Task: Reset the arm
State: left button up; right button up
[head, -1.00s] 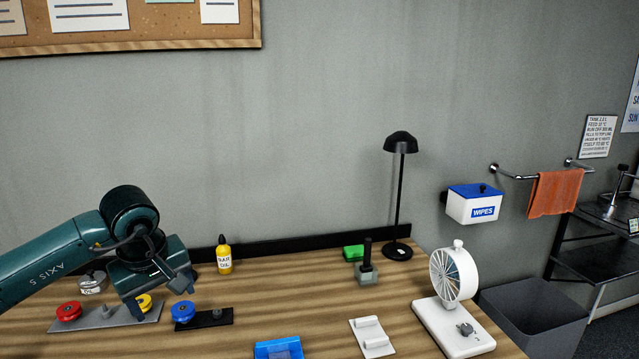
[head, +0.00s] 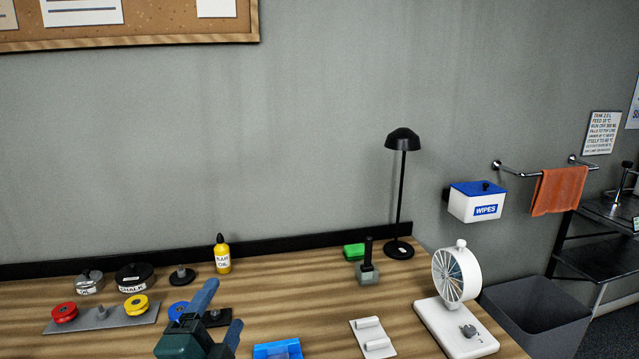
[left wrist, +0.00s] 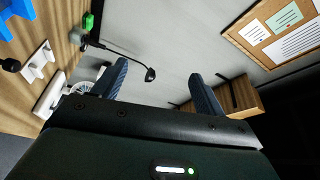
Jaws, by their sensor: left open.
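My left gripper (head: 219,316) is at the lower left of the head view, its two blue fingers spread apart and pointing up. It is low in the picture and covers part of the black plate with the blue roller (head: 178,310). In the left wrist view my left gripper (left wrist: 160,82) is open with nothing between its fingers; the wall lies beyond. My right gripper is not in view.
On the wooden desk stand a grey plate (head: 100,319) with red and yellow rollers, a yellow bottle (head: 222,256), a lamp (head: 400,190), a white fan (head: 457,275) and a blue tray (head: 278,349). A grey bin (head: 535,318) stands right of the desk.

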pick_arm(q)
jog(key=s+a+f+n+g+y, duration=0.25)
jog(key=s+f+n+g, duration=0.2)
jog(key=f, duration=0.25)
jog(key=s+a+f+n+g+y, duration=0.1)
jog(key=s+a+f+n+g, duration=0.3)
jog(key=f, duration=0.4)
jog(key=s+f+n+g+h, duration=0.1)
jog(key=s+f+n+g, duration=0.25)
jog(key=s, duration=0.45)
jog(key=s+f+n+g, duration=0.2)
jog(key=s+f+g, duration=0.2)
jog(key=s, duration=0.3)
jog(key=w+d+f+t+h+b, duration=0.1)
jog(key=w+d+f+t+b, duration=0.1)
jog(key=f, duration=0.4)
jog(key=w+d+f+t+h+b, duration=0.2)
jog(key=w+d+f+t+b, duration=0.1)
jog(key=w+d+f+t, duration=0.1)
notch_tip(320, 180, down, 2)
jog(key=shift+d+m+t, duration=0.3)
jog(key=shift+d+t, duration=0.15)
jog(key=shift+t, duration=0.35)
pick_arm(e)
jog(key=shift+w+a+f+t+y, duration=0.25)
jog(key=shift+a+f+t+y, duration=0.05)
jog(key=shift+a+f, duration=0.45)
